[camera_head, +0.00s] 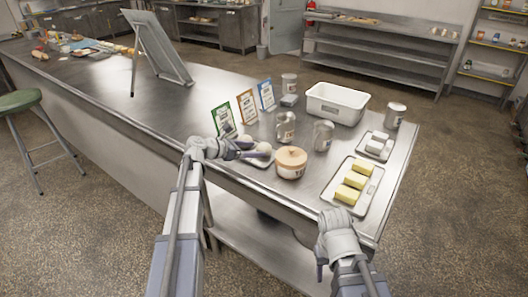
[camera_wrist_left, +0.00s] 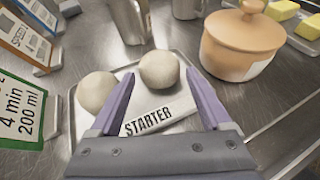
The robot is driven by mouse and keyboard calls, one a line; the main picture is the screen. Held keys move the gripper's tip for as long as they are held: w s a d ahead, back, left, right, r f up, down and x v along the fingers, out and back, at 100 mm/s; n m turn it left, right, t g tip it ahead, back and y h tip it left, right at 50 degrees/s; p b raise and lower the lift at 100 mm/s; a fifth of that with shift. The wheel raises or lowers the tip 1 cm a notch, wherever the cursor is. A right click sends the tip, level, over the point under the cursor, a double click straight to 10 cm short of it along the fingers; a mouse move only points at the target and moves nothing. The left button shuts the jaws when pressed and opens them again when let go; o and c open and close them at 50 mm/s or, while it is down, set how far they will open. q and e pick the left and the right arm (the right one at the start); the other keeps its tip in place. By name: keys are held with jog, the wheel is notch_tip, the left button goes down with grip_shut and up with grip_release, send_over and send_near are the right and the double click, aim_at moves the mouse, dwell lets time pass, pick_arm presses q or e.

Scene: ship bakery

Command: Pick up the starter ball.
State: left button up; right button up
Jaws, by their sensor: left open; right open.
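Two pale, round dough balls sit on a small metal tray (camera_wrist_left: 185,122) with a white label (camera_wrist_left: 150,118) reading STARTER. One ball (camera_wrist_left: 160,69) lies ahead, between the lines of my left gripper's purple fingers; the other ball (camera_wrist_left: 96,91) is to the left, outside them. Which one is the starter ball is not clear from the label alone. In the head view the balls (camera_head: 263,149) are partly hidden by my left gripper (camera_head: 250,148). That gripper is open and empty, low over the tray. My right gripper (camera_head: 322,268) is open at the counter's near right edge, away from the balls.
A lidded crock (camera_head: 291,163) stands right of the tray. Metal cans (camera_head: 285,127), upright cards (camera_head: 247,106) and a white bin (camera_head: 337,103) stand behind. A tray of butter blocks (camera_head: 337,203) lies to the right.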

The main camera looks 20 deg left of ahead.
pick_arm(q)
jog(key=b+x, duration=0.1)
jog(key=x, duration=0.4)
jog(key=shift+w+r+b, duration=0.1)
jog(key=shift+w+b, duration=0.05)
jog(key=shift+b, duration=0.2)
jog(key=c, duration=1.1)
jog(key=shift+r, duration=0.15)
notch_tip(320, 180, up, 10)
jog(key=p, duration=1)
